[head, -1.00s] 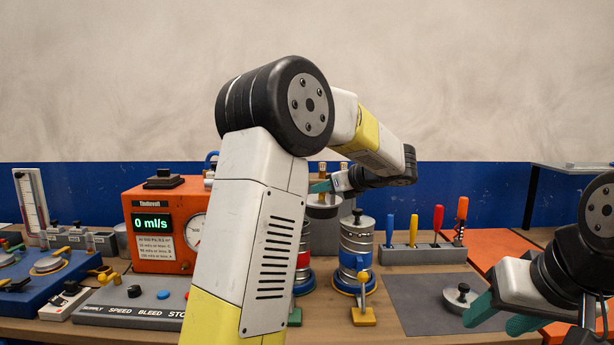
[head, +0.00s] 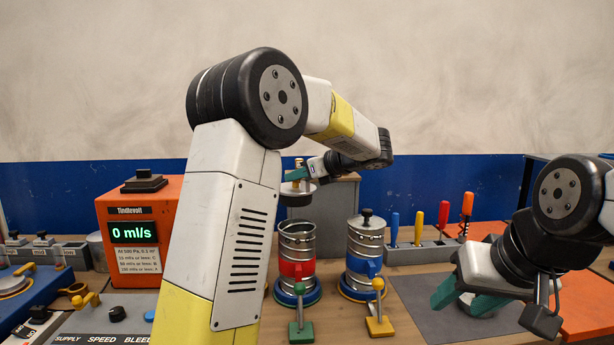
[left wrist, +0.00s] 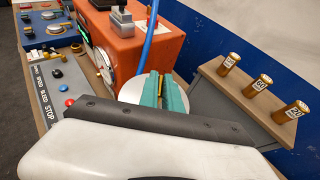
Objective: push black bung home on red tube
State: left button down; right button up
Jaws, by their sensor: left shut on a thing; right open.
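The red tube (head: 297,268) is a metal cylinder with a red band on a blue base, its top apparently open. My left gripper (head: 291,175) is shut on a grey disc-shaped piece (head: 296,189), dark underneath. In the head view it appears above the red tube, with a gap. In the left wrist view the teal fingers (left wrist: 163,92) close on a brass-coloured stem above the pale disc (left wrist: 132,89). My right gripper (head: 456,306) is open over the grey mat (head: 425,312), largely hiding a small round piece there.
A blue-banded tube (head: 364,265) with a black-knobbed lid stands right of the red tube. Green and yellow levers (head: 378,318) stand in front. A tool rack (head: 420,256), an orange meter (head: 128,235) reading 0 ml/s, and a shelf of brass cylinders (left wrist: 262,82) surround them.

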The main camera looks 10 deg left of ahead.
aim_at(297, 196)
pick_arm(q)
jog(key=shift+d+f, duration=0.1)
jog(key=shift+f, duration=2.8)
jog(key=shift+f, duration=2.3)
jog(key=c, duration=1.5)
grip_release()
jog(key=shift+s+d, duration=0.1)
jog(key=v, duration=0.7)
jog(key=shift+s+d+r, duration=0.1)
jog(key=shift+s+d, duration=0.05)
jog(key=shift+d, duration=0.05)
